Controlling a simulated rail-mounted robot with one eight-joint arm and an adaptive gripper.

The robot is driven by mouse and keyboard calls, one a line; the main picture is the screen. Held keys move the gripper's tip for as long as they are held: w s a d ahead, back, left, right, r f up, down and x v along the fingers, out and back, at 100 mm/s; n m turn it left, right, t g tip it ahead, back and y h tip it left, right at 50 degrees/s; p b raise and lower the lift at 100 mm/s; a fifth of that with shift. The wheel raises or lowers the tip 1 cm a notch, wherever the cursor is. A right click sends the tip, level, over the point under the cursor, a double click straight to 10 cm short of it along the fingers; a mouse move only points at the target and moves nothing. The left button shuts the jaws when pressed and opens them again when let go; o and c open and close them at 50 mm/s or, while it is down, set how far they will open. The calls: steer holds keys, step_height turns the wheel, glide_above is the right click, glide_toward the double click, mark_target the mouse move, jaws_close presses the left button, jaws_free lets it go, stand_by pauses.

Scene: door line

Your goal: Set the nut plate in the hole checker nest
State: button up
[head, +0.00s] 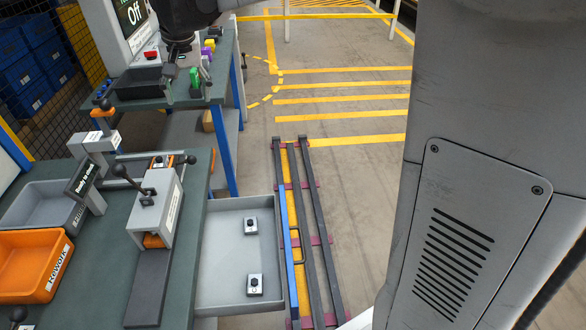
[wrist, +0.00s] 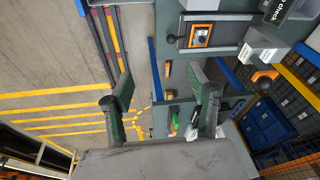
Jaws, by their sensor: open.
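The hole checker nest (head: 171,156) is the small orange-ended fixture at the back of the near bench, with a black ball knob beside it. In the wrist view the nest (wrist: 187,42) is at the top, right of centre. A small grey plate with a dark round centre, apparently the nut plate (wrist: 201,36), lies flat inside it. Whether it is fully seated I cannot tell. My gripper (wrist: 163,88) is open and empty, its two green-padded fingers wide apart. It is away from the nest; in the head view it is up at the far bench, partly cut off.
A "Ready to check" sign (head: 82,178) stands left of the nest. A grey clamp box with a lever (head: 158,205) stands in front. An open drawer (head: 213,285) holds two similar plates. An orange Rework bin (head: 30,265) and a grey bin (head: 38,205) are at left.

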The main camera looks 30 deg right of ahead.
steer(key=s+d+r+n+t, duration=0.1)
steer(key=s+d, duration=0.2)
steer(key=s, duration=0.5)
steer(key=s+d+t, duration=0.1)
steer(key=s+d, duration=0.3)
steer(key=s, duration=0.3)
steer(key=s+d+f+t, duration=0.1)
steer(key=s+d+f, duration=0.1)
steer(key=s, duration=0.5)
steer(key=s+d+f+n+t, duration=0.1)
steer(key=s+f, duration=0.4)
steer(key=s, duration=0.2)
steer(key=shift+s+d+f+n, duration=0.2)
steer(key=shift+s+d+n, duration=0.1)
steer(key=shift+s+d, duration=0.05)
